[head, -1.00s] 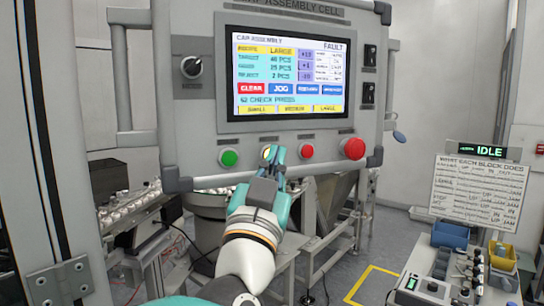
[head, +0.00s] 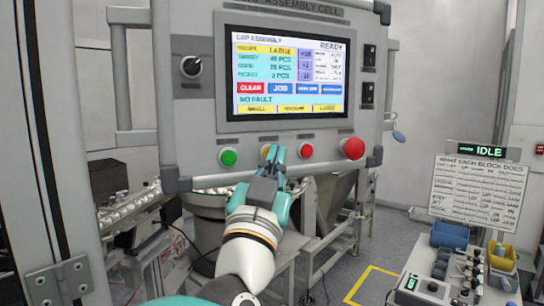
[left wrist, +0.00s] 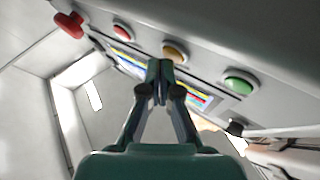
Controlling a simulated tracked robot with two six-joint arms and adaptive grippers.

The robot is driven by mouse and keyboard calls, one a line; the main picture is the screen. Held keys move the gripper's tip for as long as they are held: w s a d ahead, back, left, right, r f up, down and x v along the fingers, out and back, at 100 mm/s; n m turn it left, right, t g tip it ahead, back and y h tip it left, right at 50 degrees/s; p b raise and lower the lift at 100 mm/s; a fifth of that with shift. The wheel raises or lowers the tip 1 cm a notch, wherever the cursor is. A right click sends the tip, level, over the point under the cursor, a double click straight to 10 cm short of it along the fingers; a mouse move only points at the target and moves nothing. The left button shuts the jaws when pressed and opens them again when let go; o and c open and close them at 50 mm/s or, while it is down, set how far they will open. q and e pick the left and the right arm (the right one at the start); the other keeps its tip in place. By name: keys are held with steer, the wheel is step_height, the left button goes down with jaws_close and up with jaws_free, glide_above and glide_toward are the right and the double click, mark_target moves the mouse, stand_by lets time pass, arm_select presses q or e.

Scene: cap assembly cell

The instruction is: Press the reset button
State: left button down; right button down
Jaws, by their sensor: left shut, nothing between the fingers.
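The amber button (head: 265,152) sits on the grey control panel between the green and red buttons, partly hidden by my left gripper in the head view. The screen (head: 290,75) reads READY and NO FAULT. My right gripper is not in view.
On the same panel are a green button (head: 229,157), a red button (head: 306,151), a larger red button (head: 353,148) and a rotary switch (head: 191,66). A control box (head: 425,287) with several knobs stands at lower right, below an IDLE sign (head: 482,151).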

arm_select(q)
steer(key=shift+s+d, duration=0.15)
steer(key=shift+s, duration=0.1)
steer(key=s+d, duration=0.2)
steer(key=s, duration=0.3)
steer(key=shift+s+d, duration=0.2)
steer(key=shift+d, duration=0.15)
stand_by(0.7)
